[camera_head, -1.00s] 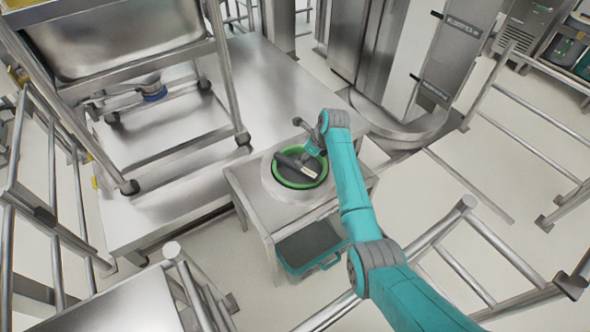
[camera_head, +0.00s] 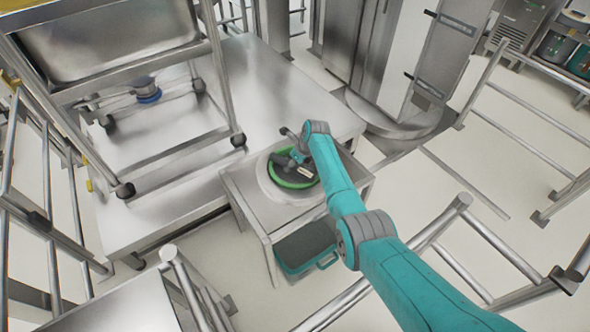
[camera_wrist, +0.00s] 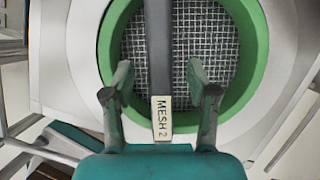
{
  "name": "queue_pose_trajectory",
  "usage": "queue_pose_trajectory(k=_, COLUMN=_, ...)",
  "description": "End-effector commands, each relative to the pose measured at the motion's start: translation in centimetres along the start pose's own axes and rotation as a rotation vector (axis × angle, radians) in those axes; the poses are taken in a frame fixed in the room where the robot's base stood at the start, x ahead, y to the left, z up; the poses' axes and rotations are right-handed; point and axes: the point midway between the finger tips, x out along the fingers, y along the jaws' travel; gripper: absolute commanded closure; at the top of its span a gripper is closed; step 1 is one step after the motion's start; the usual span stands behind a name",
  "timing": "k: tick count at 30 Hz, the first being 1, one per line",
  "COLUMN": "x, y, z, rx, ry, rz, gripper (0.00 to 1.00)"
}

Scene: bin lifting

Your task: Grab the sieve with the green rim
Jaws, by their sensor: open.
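The sieve with the green rim (camera_head: 296,184) sits in the round opening of a small steel table. In the wrist view its green rim (camera_wrist: 256,62) surrounds a grey wire mesh, and a dark bar handle (camera_wrist: 159,50) crosses it. A pale label reading "MESH 2" (camera_wrist: 162,117) is on the bar's near end. My gripper (camera_wrist: 158,80) is open above the sieve, with one finger on each side of the bar and a gap to both. In the head view my gripper (camera_head: 300,155) hides part of the sieve; contact cannot be told.
The small steel table (camera_head: 238,183) has a teal bin (camera_head: 306,247) on its lower level. A wheeled steel rack (camera_head: 170,145) stands on the platform at left. Steel railings (camera_head: 440,235) run at right and front. A steel column stands behind.

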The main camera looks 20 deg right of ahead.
Motion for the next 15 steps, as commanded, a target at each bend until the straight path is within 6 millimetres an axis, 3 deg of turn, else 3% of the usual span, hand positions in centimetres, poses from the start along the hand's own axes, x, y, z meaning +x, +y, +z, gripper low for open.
queue_pose_trajectory(k=7, x=1.8, y=0.0, z=0.1, rx=0.000, ry=0.000, rz=0.001, gripper=0.42)
queue_pose_trajectory(k=15, x=2.4, y=0.0, z=0.0, rx=0.000, ry=-0.001, rz=0.000, gripper=0.42)
